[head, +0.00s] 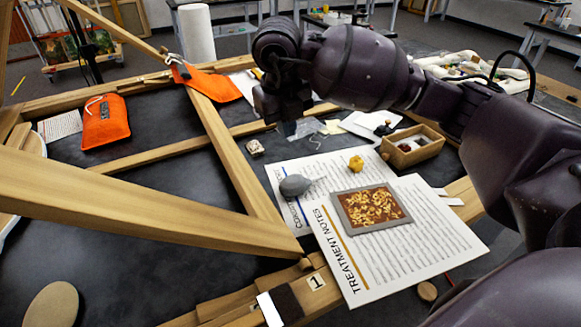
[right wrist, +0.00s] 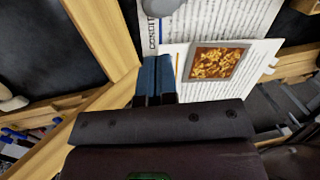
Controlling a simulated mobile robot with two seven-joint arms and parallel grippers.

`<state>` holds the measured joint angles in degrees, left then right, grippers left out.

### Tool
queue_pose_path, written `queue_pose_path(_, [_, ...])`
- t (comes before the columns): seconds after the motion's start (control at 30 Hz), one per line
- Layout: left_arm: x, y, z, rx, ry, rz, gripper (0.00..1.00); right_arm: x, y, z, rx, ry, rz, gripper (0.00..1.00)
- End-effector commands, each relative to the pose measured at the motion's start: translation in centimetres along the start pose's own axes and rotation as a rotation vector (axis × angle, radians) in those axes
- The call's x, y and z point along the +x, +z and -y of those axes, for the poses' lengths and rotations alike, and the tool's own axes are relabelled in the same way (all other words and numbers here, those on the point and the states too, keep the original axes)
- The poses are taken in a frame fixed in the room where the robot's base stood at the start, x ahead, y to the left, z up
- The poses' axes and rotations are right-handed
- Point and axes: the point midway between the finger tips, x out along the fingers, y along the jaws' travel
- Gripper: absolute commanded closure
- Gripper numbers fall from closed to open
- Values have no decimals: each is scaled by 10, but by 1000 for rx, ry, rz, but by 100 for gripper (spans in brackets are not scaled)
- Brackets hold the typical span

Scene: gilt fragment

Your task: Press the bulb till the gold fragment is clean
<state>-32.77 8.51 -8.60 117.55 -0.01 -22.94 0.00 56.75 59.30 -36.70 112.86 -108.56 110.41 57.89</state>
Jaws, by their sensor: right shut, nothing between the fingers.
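The gold fragment (head: 372,207) is a brown panel with gold flakes in a grey border, lying flat on the treatment notes sheet (head: 347,280). It also shows in the right wrist view (right wrist: 216,64). The grey bulb (head: 295,185) lies on the papers just left of the fragment. Part of it shows at the top edge of the right wrist view (right wrist: 160,6). My right gripper (head: 284,120) is above and behind the bulb, apart from it. Its blue fingers (right wrist: 155,66) are together and empty. My left gripper is not in view.
Wooden stretcher bars (head: 140,196) cross the dark table on the left. A yellow lump (head: 356,164) sits behind the fragment. A small wooden box (head: 412,150) stands at the right. Orange pouches (head: 105,121) lie at the far left. A roll of paper (head: 197,34) stands behind.

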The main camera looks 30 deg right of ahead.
Motion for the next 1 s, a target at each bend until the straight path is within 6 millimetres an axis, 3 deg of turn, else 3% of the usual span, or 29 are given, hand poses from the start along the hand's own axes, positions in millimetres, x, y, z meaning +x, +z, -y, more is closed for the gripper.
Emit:
queue_pose_path(0.17, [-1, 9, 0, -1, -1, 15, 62, 14, 0, 0, -1, 1, -3, 100])
queue_pose_path(0.7, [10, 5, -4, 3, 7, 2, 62, 107, -1, 0, 0, 1, -6, 100])
queue_pose_path(1.0, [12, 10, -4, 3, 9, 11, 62, 137, 0, 0, 0, 0, -2, 100])
